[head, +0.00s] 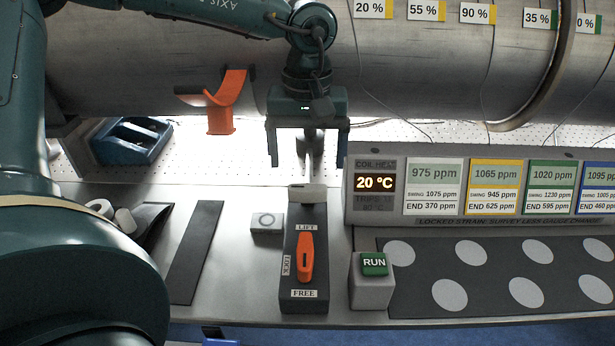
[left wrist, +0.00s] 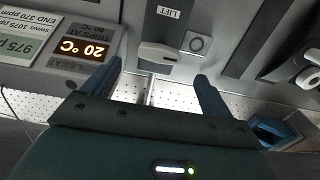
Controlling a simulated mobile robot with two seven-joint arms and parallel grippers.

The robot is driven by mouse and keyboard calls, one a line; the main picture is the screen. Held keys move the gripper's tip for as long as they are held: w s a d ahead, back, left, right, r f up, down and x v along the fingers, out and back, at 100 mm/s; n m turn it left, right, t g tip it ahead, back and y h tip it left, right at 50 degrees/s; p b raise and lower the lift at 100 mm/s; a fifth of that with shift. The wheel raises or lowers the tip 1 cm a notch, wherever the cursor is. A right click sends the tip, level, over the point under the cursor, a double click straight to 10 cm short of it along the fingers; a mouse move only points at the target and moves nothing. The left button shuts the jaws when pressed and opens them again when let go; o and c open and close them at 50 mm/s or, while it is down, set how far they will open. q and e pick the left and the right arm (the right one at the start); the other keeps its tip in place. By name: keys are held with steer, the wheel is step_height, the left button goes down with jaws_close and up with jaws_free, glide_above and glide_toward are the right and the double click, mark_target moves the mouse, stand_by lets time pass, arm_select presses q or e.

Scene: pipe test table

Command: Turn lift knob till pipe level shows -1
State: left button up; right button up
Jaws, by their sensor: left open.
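The orange knob (head: 306,257) sits on a dark control box (head: 290,222). The box has labels LIFT at its far end, LOCK at the left and FREE at the near end. The knob lies along the line between LIFT and FREE. The pipe (head: 190,70) runs across the back. I cannot make out a pipe level reading. My left gripper (head: 308,162) is open and empty, beyond the box's far end and apart from the knob. In the left wrist view my gripper (left wrist: 157,82) is open towards the box's grey end piece (left wrist: 160,55); the knob is outside that view. My right gripper is not in view.
A RUN button (head: 374,264) stands right of the box, and a small grey block (head: 267,223) left of it. A panel (head: 390,209) showing 20 °C stands at the right. An orange cradle (head: 222,110) is below the pipe. A dark strip (head: 195,250) lies left.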

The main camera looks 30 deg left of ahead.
mark_target(307, 187)
arm_select(q)
step_height(307, 187, down, 6)
steer(key=shift+r, duration=0.1)
steer(key=shift+c, duration=0.3)
steer(key=c, duration=0.9)
